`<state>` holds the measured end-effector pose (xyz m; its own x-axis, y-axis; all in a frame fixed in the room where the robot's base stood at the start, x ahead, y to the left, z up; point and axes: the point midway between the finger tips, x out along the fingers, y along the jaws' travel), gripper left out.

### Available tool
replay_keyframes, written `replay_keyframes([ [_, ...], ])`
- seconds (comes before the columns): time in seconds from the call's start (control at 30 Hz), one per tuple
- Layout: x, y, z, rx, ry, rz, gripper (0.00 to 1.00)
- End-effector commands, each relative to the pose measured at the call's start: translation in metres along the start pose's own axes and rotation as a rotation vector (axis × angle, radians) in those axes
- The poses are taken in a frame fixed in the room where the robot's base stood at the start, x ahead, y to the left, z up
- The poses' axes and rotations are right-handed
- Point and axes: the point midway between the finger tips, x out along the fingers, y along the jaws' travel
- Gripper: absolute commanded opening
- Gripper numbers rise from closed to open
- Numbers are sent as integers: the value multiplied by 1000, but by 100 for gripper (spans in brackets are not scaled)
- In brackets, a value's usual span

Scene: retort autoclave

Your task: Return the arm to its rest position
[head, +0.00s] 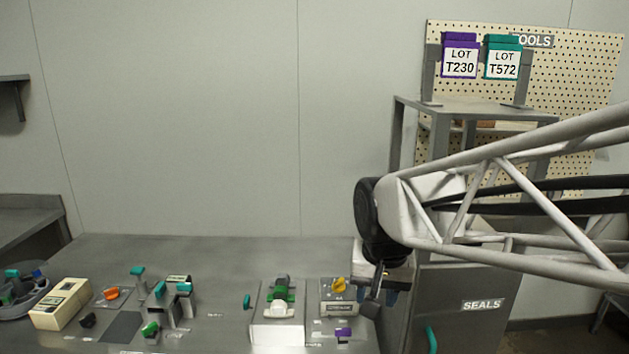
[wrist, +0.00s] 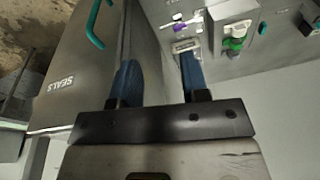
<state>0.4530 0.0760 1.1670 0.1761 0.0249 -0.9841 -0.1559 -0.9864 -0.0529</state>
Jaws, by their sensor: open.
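My arm reaches in from the right edge in the head view. My gripper (head: 377,292) hangs at its end, near the right end of the grey bench (head: 210,260) and in front of the SEALS cabinet (head: 470,300). In the wrist view, my gripper (wrist: 160,82) has its two blue fingers apart with nothing between them. The SEALS cabinet (wrist: 75,75) shows to the left of the fingers in that view, and the bench top (wrist: 285,30) to the right. Whether a finger touches anything cannot be told.
A device with a yellow knob (head: 339,285) and a white-based green device (head: 280,305) stand on the bench. A beige box (head: 62,303) is at the left. A grey stand (head: 455,105) holds purple (head: 460,55) and teal (head: 503,57) lot tags. The wall side above the bench is clear.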

Motion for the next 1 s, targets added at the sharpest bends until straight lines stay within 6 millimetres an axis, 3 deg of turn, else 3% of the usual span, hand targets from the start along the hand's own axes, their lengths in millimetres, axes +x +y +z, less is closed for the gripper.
replay_keyframes([
  [0.3,-5,62,66,-73,34,12,42],
  [0.53,-1,91,106,-120,51,24,42],
  [0.73,2,101,123,-142,57,30,42],
  [1.0,2,102,126,-146,58,30,42],
])
